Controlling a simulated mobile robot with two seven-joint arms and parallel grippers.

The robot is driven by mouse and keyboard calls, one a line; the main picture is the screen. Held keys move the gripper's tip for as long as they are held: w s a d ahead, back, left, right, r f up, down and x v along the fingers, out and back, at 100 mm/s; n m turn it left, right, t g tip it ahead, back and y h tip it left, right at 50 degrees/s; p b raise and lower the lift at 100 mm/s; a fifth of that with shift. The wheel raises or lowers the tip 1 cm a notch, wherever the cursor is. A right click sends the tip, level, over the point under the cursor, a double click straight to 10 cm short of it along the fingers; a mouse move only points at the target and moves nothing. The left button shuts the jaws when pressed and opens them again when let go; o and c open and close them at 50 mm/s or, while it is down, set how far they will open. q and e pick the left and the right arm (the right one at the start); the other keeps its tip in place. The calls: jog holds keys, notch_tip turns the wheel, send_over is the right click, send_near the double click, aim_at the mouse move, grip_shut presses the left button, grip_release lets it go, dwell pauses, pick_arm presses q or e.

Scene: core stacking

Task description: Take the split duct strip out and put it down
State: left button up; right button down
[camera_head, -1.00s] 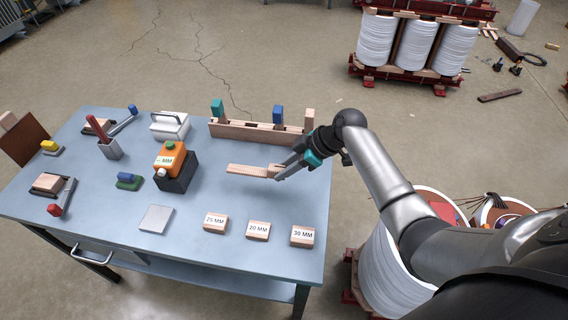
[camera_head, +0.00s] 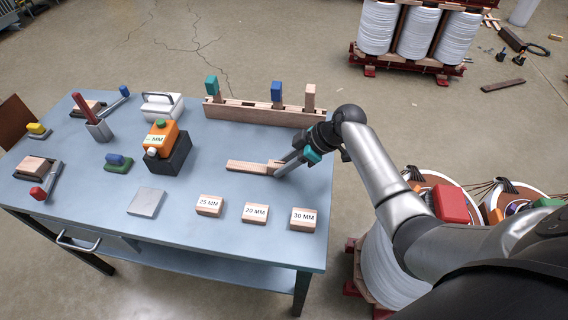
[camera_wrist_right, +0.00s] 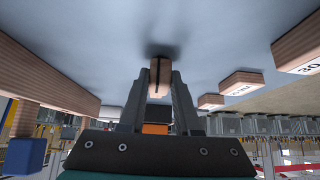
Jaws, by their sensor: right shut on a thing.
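The duct strip (camera_head: 248,166) is a long, light wooden piece lying low at the table's right part, seemingly on the tabletop. My right gripper (camera_head: 277,168) is shut on its right end. In the right wrist view the strip (camera_wrist_right: 159,72) is seen end-on between the two fingers of my right gripper (camera_wrist_right: 160,85), with a dark slot down its middle. Whether the strip touches the table is hard to tell. My left gripper is not in view.
Behind the strip stands a long wooden rack (camera_head: 250,113) with upright pieces. Blocks marked 25 MM (camera_head: 209,205), 20 MM (camera_head: 255,213) and 30 MM (camera_head: 303,218) lie in front. An orange device (camera_head: 162,138) on a black block stands to the left. The blue table (camera_head: 190,225) has free room between.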

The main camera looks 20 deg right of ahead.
jog(key=c, duration=0.9)
grip_release()
jog(key=o, duration=0.4)
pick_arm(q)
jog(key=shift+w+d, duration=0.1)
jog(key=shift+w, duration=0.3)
